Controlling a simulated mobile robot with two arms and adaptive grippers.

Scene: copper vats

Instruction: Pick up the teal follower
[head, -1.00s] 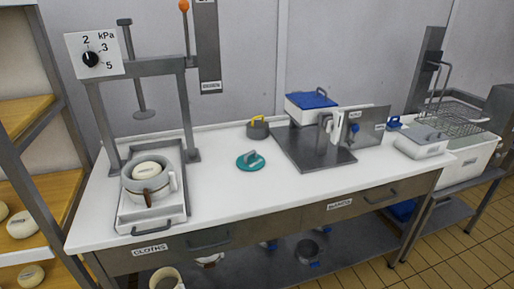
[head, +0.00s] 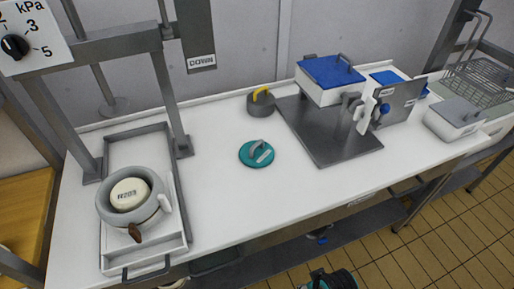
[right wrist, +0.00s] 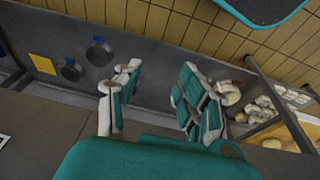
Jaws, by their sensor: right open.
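The teal follower (head: 257,154), a flat round disc with a raised grey handle across its top, lies on the white worktop (head: 225,215) near the middle of the head view. Nothing touches it. Part of my right arm (head: 332,280) shows at the bottom edge of the head view, below the worktop's front edge and well apart from the follower. In the right wrist view my right gripper (right wrist: 152,100) is open and empty, its two fingers wide apart. The follower is not visible in that view. My left gripper is in neither view.
A grey weight with a yellow handle (head: 262,103) sits behind the follower. A metal plate (head: 322,145) with a blue-lidded box is to the right. The worktop before the follower is clear.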

